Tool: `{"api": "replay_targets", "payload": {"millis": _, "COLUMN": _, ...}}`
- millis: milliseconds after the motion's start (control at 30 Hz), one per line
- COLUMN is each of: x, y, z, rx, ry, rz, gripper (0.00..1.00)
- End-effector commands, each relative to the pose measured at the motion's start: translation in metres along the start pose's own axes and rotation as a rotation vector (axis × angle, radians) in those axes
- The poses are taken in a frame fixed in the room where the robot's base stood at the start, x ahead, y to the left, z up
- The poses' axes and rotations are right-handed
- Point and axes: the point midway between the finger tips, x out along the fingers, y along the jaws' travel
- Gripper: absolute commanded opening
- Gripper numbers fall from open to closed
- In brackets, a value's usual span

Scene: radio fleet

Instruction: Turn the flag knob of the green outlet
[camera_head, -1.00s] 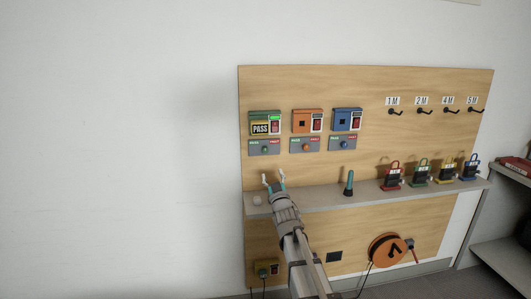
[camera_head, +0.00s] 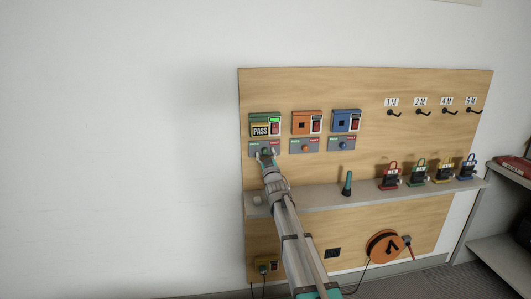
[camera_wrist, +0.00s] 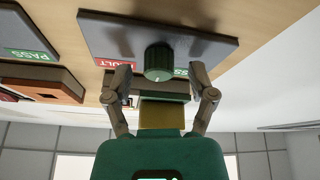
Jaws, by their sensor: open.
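The green outlet (camera_head: 265,116) is at the upper left of the wooden board, with a yellow PASS tester (camera_head: 260,131) on its front. Below it is a grey flag plate (camera_head: 252,147) with green and red labels. My gripper (camera_head: 266,152) is at this plate and partly covers it. In the wrist view, the round dark green flag knob (camera_wrist: 158,62) stands out from the plate (camera_wrist: 215,40). My open fingers (camera_wrist: 160,76) are on either side of the knob, with visible gaps. PASS and FAULT labels are partly hidden behind knob and fingers. The knob's setting is unclear.
Orange (camera_head: 307,121) and blue (camera_head: 346,120) outlets with their own flag plates are to the right. The shelf below holds a teal-and-black handheld object (camera_head: 347,183) and several coloured padlock-like items (camera_head: 417,172). An orange cord reel (camera_head: 383,246) is lower down.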

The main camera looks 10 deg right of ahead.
Motion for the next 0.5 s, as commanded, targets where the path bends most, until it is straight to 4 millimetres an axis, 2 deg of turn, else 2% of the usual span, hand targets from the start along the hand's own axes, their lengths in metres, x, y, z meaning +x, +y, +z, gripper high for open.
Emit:
{"api": "replay_targets", "payload": {"millis": 333, "x": 0.0016, "y": 0.0, "z": 0.0001, "rx": 0.0, "ry": 0.0, "rz": 0.0, "gripper": 0.72}}
{"api": "replay_targets", "payload": {"millis": 500, "x": 0.0016, "y": 0.0, "z": 0.0001, "rx": 0.0, "ry": 0.0, "rz": 0.0, "gripper": 0.41}}
